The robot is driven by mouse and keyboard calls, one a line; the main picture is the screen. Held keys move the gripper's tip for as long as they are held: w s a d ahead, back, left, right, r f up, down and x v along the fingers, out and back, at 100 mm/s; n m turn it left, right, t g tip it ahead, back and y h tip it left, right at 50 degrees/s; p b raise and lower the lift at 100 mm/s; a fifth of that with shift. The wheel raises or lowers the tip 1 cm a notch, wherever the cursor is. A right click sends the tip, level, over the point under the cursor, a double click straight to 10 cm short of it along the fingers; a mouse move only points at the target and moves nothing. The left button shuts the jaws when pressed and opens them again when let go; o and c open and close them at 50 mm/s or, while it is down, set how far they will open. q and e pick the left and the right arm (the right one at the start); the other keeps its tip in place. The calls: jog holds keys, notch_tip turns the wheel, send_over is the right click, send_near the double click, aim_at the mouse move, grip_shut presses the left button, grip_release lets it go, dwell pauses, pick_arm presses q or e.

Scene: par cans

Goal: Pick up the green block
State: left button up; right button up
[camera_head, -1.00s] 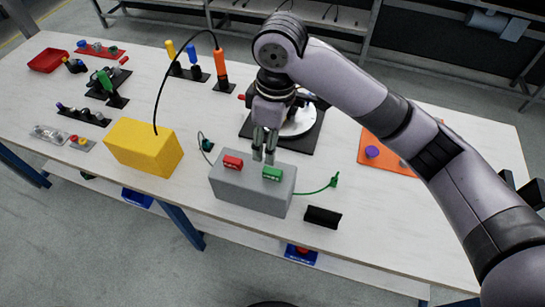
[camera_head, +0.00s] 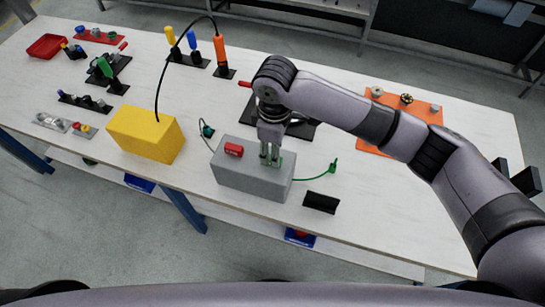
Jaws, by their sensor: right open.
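The green block (camera_head: 272,161) is on top of the grey box (camera_head: 250,181), near its right end. It is mostly hidden behind my right gripper's fingers. My right gripper (camera_head: 270,160) points down, with its open fingertips at the block, apparently to either side of it. I cannot tell whether they touch it. My left gripper is out of view.
A yellow box (camera_head: 146,135) with a black cable stands to the left. A green-tipped cable (camera_head: 334,165) and a black holder (camera_head: 321,202) lie at the right. An orange mat (camera_head: 425,110) lies behind my right arm. The front right tabletop is clear.

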jog(key=shift+w+f, duration=0.1)
jog(key=shift+f, duration=0.25)
jog(key=f, duration=0.1)
jog(key=f+p, duration=0.1)
jog(key=f, duration=0.1)
jog(key=shift+w+a+f+p, duration=0.2)
jog(key=shift+w+f+p, duration=0.1)
jog(key=shift+w+p, duration=0.05)
jog(key=shift+f, duration=0.4)
jog(key=shift+c, duration=0.8)
jog(key=c, duration=0.8)
